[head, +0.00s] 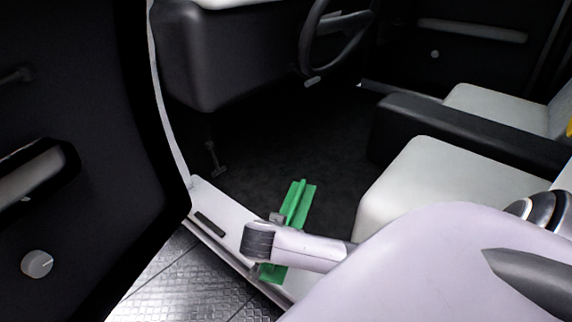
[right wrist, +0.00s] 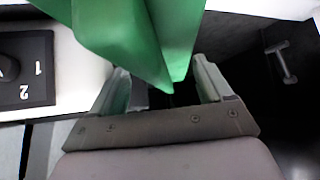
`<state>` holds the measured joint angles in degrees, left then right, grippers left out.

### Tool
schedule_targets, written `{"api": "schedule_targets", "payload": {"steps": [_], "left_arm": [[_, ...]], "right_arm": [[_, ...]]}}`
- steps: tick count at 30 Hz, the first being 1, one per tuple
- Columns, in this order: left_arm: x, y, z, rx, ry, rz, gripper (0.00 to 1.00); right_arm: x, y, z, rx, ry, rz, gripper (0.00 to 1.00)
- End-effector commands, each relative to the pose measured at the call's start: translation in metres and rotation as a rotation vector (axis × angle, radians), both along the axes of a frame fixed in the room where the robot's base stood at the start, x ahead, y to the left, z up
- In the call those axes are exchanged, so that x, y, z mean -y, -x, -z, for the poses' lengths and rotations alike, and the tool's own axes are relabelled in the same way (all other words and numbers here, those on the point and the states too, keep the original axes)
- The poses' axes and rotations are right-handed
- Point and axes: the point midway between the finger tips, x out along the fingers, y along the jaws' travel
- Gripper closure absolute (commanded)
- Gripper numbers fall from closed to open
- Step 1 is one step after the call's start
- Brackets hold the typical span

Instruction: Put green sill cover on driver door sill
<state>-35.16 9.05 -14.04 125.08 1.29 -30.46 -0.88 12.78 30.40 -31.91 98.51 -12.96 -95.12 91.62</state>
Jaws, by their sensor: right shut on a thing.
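The green sill cover (head: 299,205) is a long ridged piece in the middle of the head view, over the driver door sill (head: 216,210). My right gripper (head: 271,240) is shut on the sill cover, and my forearm hides part of its middle. In the right wrist view the green sill cover (right wrist: 150,35) rises between the two fingers of my right gripper (right wrist: 165,92). The cover lies at an angle to the pale sill strip. I cannot tell whether it touches the sill. My left gripper does not show.
The open door (head: 70,150) stands at the left. The driver seat (head: 405,190) is at the right and the steering wheel (head: 330,40) is above. A pedal (head: 213,158) is in the dark footwell. A dark plate marked 1 and 2 (right wrist: 27,70) shows in the right wrist view.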

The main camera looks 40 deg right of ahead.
Motion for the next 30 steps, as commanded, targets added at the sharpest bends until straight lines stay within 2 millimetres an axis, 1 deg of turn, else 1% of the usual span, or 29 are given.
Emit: {"api": "schedule_targets", "payload": {"steps": [1,3,6,9,12,19,27,30], "left_arm": [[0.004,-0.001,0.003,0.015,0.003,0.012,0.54],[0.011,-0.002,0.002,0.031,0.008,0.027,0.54],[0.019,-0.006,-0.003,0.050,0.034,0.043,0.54],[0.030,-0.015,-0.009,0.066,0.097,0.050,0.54],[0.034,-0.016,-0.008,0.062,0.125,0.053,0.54],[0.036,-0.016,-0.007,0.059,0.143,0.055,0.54],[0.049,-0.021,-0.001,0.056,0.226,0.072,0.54],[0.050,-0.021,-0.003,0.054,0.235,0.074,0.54]], "right_arm": [[0.001,0.000,0.020,-0.001,0.003,0.001,0.57],[0.001,0.000,0.039,0.000,0.002,0.000,0.57],[0.001,0.000,0.064,0.000,0.002,0.000,0.57],[0.001,-0.001,0.083,0.001,0.002,0.000,0.57],[0.000,-0.001,0.094,0.002,0.000,-0.001,0.57],[0.000,-0.001,0.101,0.003,-0.001,0.000,0.57],[0.000,-0.001,0.140,0.001,0.001,-0.001,0.57],[0.000,-0.001,0.140,0.004,-0.001,-0.001,0.57]]}}
